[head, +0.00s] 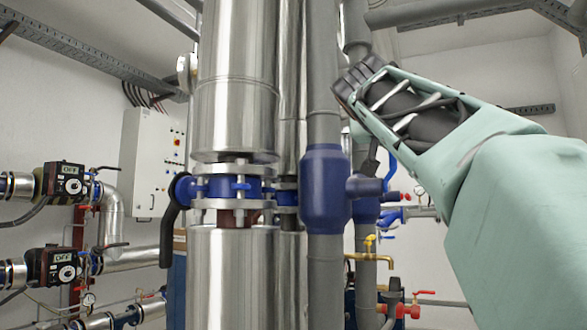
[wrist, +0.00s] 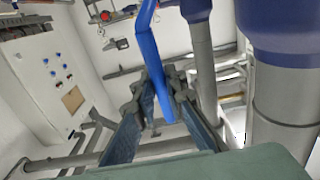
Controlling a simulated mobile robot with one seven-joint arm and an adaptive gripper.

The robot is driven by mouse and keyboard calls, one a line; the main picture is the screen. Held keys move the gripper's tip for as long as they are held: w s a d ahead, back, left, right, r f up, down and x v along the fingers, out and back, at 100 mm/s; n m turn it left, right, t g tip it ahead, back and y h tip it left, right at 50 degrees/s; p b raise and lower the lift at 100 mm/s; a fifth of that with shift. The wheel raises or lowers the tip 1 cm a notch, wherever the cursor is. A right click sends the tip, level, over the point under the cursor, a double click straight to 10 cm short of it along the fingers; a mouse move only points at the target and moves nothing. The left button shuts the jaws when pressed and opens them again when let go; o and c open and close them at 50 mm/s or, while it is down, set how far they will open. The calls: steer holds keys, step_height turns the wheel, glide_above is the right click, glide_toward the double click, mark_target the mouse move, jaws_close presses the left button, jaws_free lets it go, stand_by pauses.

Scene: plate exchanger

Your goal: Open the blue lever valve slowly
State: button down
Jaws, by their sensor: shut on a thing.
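The blue lever (wrist: 149,45) runs down through the middle of the wrist view, between the two dark fingers of my gripper (wrist: 160,80). My gripper is shut on the lever, and its lower end shows past the fingers. In the head view, the blue valve body (head: 325,190) sits on a grey vertical pipe, with a blue stem (head: 366,187) out to the right. A short part of the blue lever (head: 390,172) shows beside the stem; the rest is hidden behind my arm. My fingertips are not clearly visible in the head view.
Large shiny metal pipes (head: 238,100) stand left of the valve, with a black-handled blue valve (head: 173,195) on them. A yellow tap (head: 370,255) is below right. A white control box (head: 150,160) hangs on the wall, with pumps (head: 62,180) at the left.

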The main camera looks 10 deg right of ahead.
steer(key=shift+s+a+t+h+b, duration=0.4)
steer(key=shift+s+t+b, duration=0.1)
steer(key=shift+b, duration=0.9)
steer(key=shift+r, duration=0.1)
steer(key=c, duration=2)
jaws_free()
steer(key=shift+s, duration=0.15)
steer(key=shift+o, duration=0.3)
